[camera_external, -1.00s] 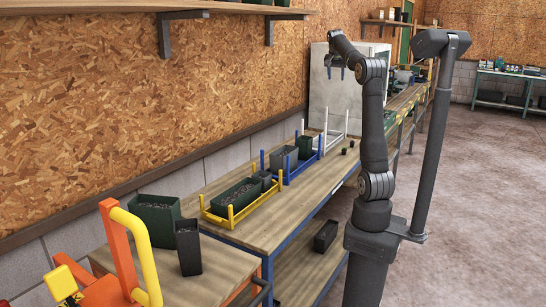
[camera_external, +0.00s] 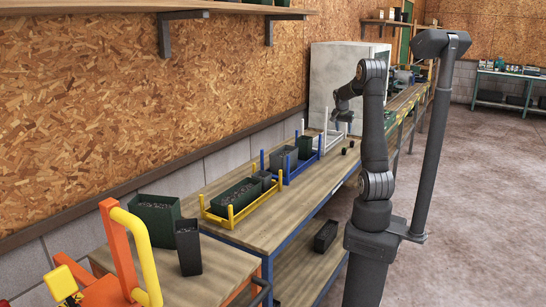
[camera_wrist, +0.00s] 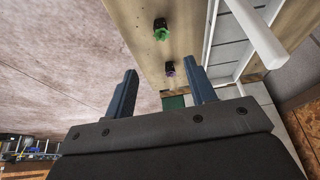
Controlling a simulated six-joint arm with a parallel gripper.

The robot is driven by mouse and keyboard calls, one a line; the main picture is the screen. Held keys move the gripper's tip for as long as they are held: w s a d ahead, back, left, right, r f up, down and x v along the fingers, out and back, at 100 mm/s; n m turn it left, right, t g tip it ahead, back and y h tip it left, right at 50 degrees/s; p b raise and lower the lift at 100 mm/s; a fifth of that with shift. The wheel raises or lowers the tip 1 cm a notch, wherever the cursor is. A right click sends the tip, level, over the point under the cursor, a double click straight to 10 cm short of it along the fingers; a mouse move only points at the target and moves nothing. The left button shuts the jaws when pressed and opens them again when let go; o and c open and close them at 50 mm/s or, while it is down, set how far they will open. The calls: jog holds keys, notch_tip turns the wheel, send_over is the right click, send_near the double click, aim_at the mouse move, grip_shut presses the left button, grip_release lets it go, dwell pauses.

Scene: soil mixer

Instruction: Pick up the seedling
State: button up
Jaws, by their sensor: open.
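A green seedling (camera_wrist: 161,32) in a small dark pot stands on the wooden bench, near the top of the wrist view. A second small dark pot with a purplish plant (camera_wrist: 169,69) stands below it in that picture, lined up between my fingers. In the external view the two small pots show as dark spots, one (camera_external: 344,151) nearer and one (camera_external: 351,144) farther. My gripper (camera_wrist: 164,71) is open and empty. In the external view my gripper (camera_external: 341,116) hangs above the bench, apart from both pots.
A white rack (camera_external: 328,138) stands beside the pots, and its post (camera_wrist: 258,35) shows in the wrist view. A blue rack (camera_external: 291,170) and a yellow rack (camera_external: 232,213) hold dark planters. The bench (camera_external: 285,218) is bare along its front.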

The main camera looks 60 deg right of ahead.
send_near(344, 149)
jog(key=x, duration=0.5)
jog(key=shift+s+d+r, duration=0.1)
jog(key=shift+d, duration=0.3)
jog(key=shift+x, duration=2.6)
jog(key=shift+a, duration=0.1)
jog(key=shift+c, duration=0.4)
jog(key=c, duration=1)
